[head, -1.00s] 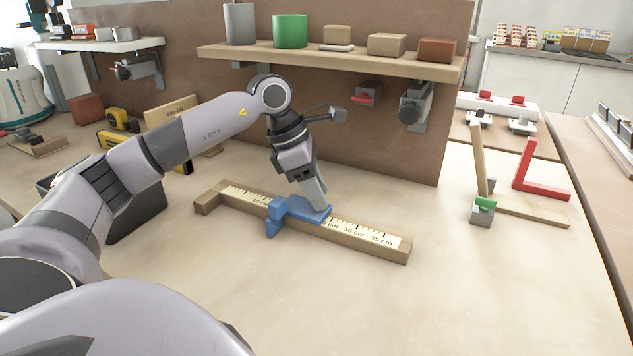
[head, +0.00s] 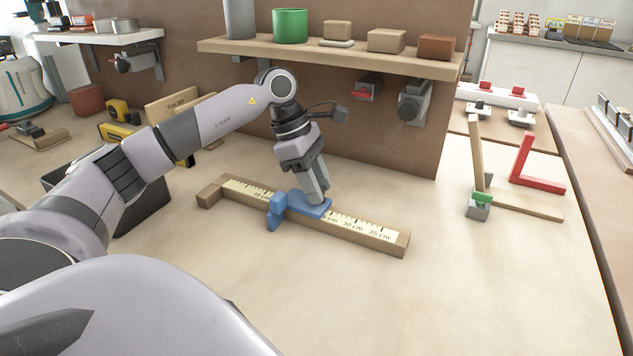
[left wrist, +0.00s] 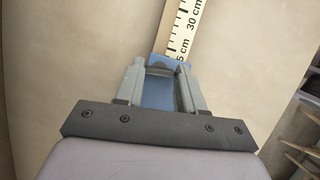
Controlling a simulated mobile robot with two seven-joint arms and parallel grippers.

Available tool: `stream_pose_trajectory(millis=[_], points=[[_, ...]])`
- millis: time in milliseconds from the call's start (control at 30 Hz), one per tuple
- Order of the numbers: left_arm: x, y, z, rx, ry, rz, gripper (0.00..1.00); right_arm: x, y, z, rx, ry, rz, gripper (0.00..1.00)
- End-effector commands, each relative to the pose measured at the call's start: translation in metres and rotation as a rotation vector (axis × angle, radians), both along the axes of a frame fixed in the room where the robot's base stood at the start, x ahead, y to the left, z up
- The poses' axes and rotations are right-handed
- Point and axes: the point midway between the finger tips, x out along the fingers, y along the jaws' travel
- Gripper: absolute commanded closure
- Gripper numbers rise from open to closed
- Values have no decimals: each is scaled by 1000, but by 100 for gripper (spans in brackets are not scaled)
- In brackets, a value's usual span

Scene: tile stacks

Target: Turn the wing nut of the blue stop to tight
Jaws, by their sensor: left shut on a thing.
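The blue stop (head: 279,207) sits around the wooden rule (head: 382,244) at about its middle, with its flat plate reaching right along the scale. My left gripper (head: 318,200) points down onto the right part of that plate, its fingers tilted a little. In the left wrist view, the fingers (left wrist: 161,70) are close together over the blue stop (left wrist: 158,95), with a small grey part, seemingly the wing nut (left wrist: 159,66), between their tips. The wing nut is mostly hidden by the fingers, so its angle cannot be told. My right gripper is not in view.
A wooden shelf (head: 330,54) with containers and blocks hangs on the brown panel behind the arm. A wooden piece with a green clamp (head: 483,198) and a red angle (head: 538,172) lie to the right. The table in front of the rule is clear.

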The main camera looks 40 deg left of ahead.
Motion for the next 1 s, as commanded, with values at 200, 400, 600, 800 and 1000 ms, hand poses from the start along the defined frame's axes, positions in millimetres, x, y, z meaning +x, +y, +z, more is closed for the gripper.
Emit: stream_pose_trajectory(millis=[200, 400, 600, 800, 1000], points=[[0, 0, 0, 0, -1, 0, 39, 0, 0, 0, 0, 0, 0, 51], [0, 0, 0, 0, 0, 1, 36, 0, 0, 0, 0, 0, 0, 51], [-1, 3, 8, 1, -2, 3, 36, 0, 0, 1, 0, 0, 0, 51], [-5, 14, 38, 1, -4, 3, 36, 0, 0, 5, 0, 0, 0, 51], [-10, 23, 61, 0, -2, 1, 36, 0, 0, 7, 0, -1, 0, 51]])
